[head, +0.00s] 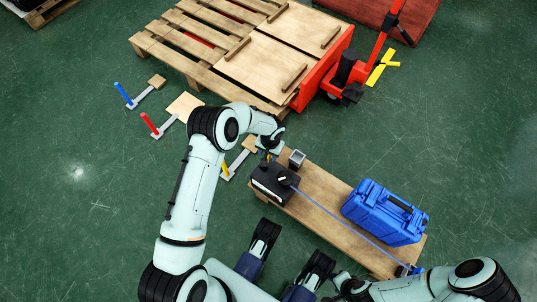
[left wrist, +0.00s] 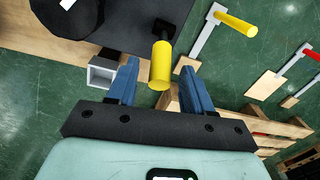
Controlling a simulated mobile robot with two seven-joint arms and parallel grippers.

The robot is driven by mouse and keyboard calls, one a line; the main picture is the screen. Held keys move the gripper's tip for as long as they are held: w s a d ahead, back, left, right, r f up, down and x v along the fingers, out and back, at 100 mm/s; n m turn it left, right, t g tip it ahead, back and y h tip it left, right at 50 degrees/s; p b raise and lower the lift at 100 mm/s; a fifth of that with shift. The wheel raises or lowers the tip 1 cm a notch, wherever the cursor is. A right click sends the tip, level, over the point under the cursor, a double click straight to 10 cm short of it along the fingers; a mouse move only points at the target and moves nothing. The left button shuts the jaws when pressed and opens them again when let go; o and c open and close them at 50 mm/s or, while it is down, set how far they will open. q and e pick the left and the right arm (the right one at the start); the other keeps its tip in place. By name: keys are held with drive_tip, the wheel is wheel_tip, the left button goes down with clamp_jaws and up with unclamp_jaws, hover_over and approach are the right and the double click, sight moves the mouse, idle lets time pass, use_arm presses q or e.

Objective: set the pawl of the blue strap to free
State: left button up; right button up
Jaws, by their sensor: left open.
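A black box (head: 276,183) sits at the left end of a wooden plank and carries a dark round knob with a pale mark (head: 283,180). A thin blue strap (head: 335,217) runs from the box along the plank to its lower right end. A short yellow handle (left wrist: 160,65) sticks out from the box's side. My left gripper (head: 267,156) is at that side of the box. In the left wrist view my left gripper (left wrist: 159,70) is open, with the yellow handle between its fingers; contact cannot be told.
A blue case (head: 385,212) lies on the plank (head: 320,181). A grey square socket (head: 297,158) is beside the box. Levers with blue (head: 122,94), red (head: 149,124) and yellow (head: 225,170) handles lie on the floor at left. A pallet (head: 185,42) and a red pallet jack (head: 384,40) are behind.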

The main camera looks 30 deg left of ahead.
use_arm(q)
drive_tip(key=shift+f, duration=0.5)
clamp_jaws()
